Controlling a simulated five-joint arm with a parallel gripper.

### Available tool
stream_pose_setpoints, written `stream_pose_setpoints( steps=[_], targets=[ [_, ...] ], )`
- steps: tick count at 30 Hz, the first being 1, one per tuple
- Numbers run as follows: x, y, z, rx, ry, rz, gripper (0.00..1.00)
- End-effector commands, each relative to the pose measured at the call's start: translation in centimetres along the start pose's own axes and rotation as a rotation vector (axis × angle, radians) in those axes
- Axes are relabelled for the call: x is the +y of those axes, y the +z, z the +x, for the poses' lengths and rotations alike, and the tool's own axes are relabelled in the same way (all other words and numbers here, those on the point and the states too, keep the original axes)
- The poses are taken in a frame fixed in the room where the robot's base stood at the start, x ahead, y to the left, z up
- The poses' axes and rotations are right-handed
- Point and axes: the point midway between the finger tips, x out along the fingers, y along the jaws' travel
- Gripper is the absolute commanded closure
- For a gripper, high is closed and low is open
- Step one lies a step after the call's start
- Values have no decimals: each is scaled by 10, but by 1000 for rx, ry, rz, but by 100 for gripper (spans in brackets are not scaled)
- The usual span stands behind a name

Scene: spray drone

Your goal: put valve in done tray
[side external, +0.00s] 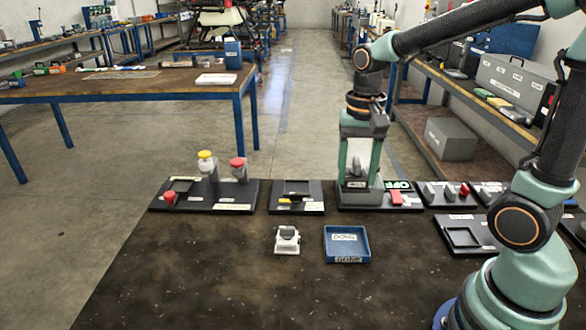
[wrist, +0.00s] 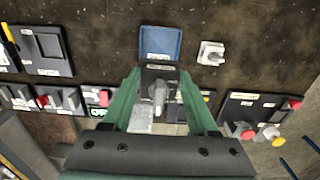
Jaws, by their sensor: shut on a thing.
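My gripper (side external: 358,188) points down over the back row of stations. Its two green fingers are shut on the sides of the valve, a dark grey block with a lighter grey lever (side external: 357,168). In the wrist view the valve (wrist: 158,92) sits between the fingertips, its lever facing the camera. I cannot tell whether its underside touches the station below. The blue done tray (side external: 347,257) lies on the bench in front of my gripper and looks empty; it also shows in the wrist view (wrist: 160,32), beyond the fingertips.
A white block with a grey knob (side external: 287,240) stands left of the tray. A panel with red and yellow knobs (side external: 205,195) is at the back left. A red switch (side external: 396,198) is beside my gripper, with more panels to the right.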

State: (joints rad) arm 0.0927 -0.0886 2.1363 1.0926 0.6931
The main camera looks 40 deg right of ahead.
Motion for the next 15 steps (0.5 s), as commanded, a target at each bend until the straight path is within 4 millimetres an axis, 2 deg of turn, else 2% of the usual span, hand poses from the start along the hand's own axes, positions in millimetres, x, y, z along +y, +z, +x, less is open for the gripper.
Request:
stream_pose_setpoints(
  steps=[1,9,15],
  targets=[
    [1,1,14,-6,5,0,100],
    [1,1,80,-7,6,0,100],
    [1,1,121,-5,4,0,100]
  ],
)
